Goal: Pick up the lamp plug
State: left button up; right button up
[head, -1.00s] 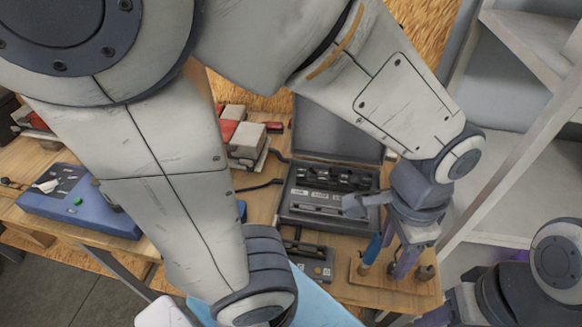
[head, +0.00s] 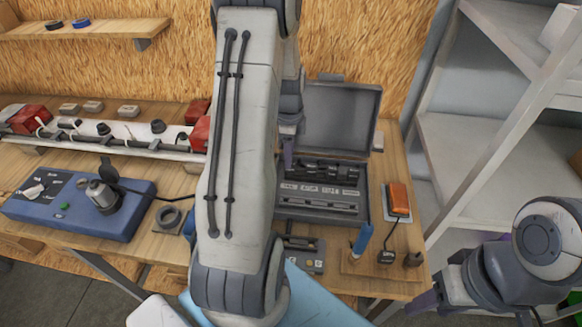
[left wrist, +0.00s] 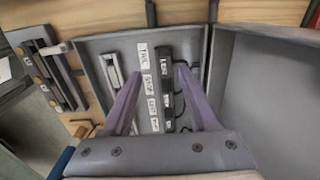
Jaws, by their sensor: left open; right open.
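An orange lamp (head: 398,198) lies at the right of the bench. Its dark cable runs down to a small black piece, apparently the lamp plug (head: 387,257), on a wooden block (head: 355,264). My left gripper (head: 288,150) is at the open grey case (head: 372,205), away from that piece and mostly behind my arm. In the left wrist view my left gripper (left wrist: 161,72) is open, with its purple fingers over the case's labelled strip (left wrist: 166,85); nothing is held. The plug cannot be made out there.
A blue box (head: 75,205) with a metal connector (head: 102,195) stands at the left. A small device (head: 305,255) sits before the case. A blue-handled tool (head: 362,240) stands at the block. Metal shelving (head: 480,150) rises at the right.

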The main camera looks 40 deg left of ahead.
aim_at(291, 173)
pick_arm(q)
jog(key=shift+f, duration=0.65)
jog(key=f, duration=0.1)
jog(key=f+p, duration=0.2)
jog(key=f, duration=0.1)
jog(key=shift+w, duration=0.35)
jog(key=shift+a+f, duration=0.1)
jog(key=shift+f, duration=0.45)
grip_shut()
